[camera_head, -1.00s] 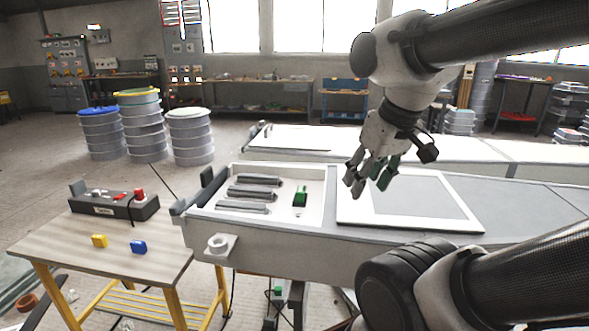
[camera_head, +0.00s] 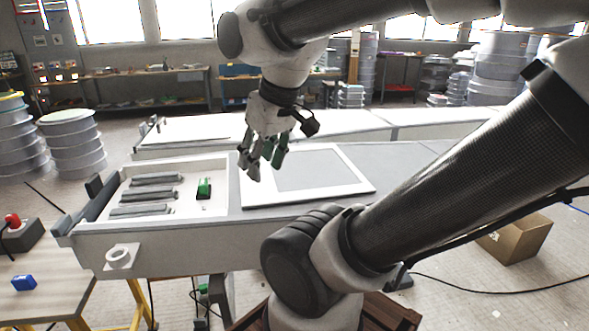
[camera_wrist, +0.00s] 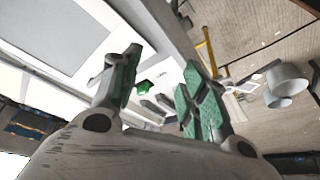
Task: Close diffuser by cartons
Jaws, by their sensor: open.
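My gripper (camera_head: 262,166) points down above the left part of a white-framed grey panel (camera_head: 360,187) on the long bench. It is open and empty; its two green-padded fingers stand apart in the wrist view (camera_wrist: 160,90). A brown cardboard carton (camera_head: 516,240) stands on the floor at the right, beyond my arm link. I cannot tell for certain which thing is the diffuser; no part is clearly marked as one.
A shallow white tray (camera_head: 222,207) left of the panel holds several grey bars (camera_head: 150,194) and a green-topped part (camera_head: 204,186). A wooden table (camera_head: 50,300) with a blue block (camera_head: 24,282) stands at left. A black cable (camera_head: 480,290) crosses the floor at right.

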